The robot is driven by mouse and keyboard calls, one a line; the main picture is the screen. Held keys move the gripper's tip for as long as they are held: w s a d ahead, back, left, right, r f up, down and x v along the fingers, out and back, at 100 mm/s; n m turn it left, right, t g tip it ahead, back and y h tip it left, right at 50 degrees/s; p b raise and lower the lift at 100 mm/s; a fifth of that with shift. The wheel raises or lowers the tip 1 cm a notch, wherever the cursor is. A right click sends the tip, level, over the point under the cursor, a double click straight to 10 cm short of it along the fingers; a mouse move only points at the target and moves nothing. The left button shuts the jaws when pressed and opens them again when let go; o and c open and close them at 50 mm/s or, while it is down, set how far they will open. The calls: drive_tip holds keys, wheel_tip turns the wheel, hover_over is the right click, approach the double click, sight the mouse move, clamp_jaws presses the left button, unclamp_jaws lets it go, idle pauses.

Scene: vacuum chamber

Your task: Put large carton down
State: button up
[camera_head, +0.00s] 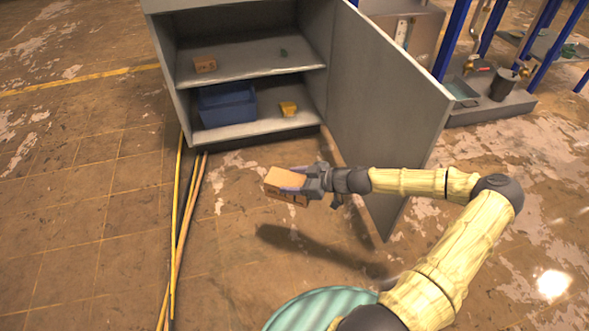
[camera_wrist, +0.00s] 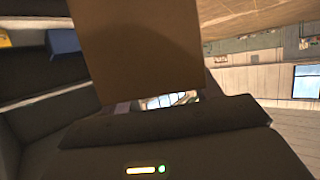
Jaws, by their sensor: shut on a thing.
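A brown carton (camera_head: 286,180) is held in my gripper (camera_head: 296,181), in front of the open cabinet and above the floor. The gripper is shut on the carton. In the wrist view the carton (camera_wrist: 138,50) fills the upper middle and hides much of what lies beyond it. The fingertips are largely hidden by the carton there.
The grey cabinet (camera_head: 250,75) stands open, its door (camera_head: 380,100) swung out to the right, close to my arm. Its upper shelf holds a small brown box (camera_head: 205,65) and a small green item (camera_head: 284,52). Below are a blue bin (camera_head: 227,105) and a yellow object (camera_head: 288,108). Poles (camera_head: 183,230) lie left.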

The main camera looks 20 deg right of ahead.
sight(288, 174)
drive_tip(key=w+m+t+h+p, duration=0.1)
drive_tip(key=w+f+m+t+h+p, duration=0.1)
drive_tip(key=m+t+p, duration=0.1)
drive_tip(key=shift+w+a+f+h, duration=0.1)
drive_tip(key=shift+h, duration=0.3)
drive_tip(key=shift+w+m+h+p, duration=0.2)
drive_tip(key=shift+m+h+p, duration=0.3)
drive_tip(key=shift+m+p, duration=0.15)
drive_tip(key=shift+w+a+m+t+h+p, duration=0.15)
drive_tip(key=shift+m+t+h+p, duration=0.25)
drive_tip(key=shift+h+p, duration=0.1)
drive_tip(key=shift+w+a+m+t+h+p, duration=0.15)
drive_tip(key=shift+m+t+h+p, duration=0.15)
drive_tip(key=shift+m+h+p, duration=0.15)
drive_tip(key=shift+w+a+r+m+t+h+p, duration=0.1)
drive_tip(key=shift+r+m+t+h+p, duration=0.2)
drive_tip(key=shift+r+m+h+p, duration=0.6)
drive_tip(key=r+m+h+p, duration=0.1)
drive_tip(key=r+p, duration=0.1)
drive_tip(key=r+m+h+p, duration=0.1)
drive_tip(key=r+h+p, duration=0.1)
drive_tip(key=r+p, duration=0.1)
drive_tip(key=shift+a+r+m+t+p, duration=0.2)
drive_tip(key=shift+r+m+t+p, duration=0.1)
drive_tip(key=shift+m+t+p, duration=0.1)
drive_tip(key=shift+d+r+h, duration=0.15)
drive_tip(key=shift+h, duration=0.1)
drive_tip(key=shift+s+d, duration=0.2)
drive_tip(key=shift+a, duration=0.15)
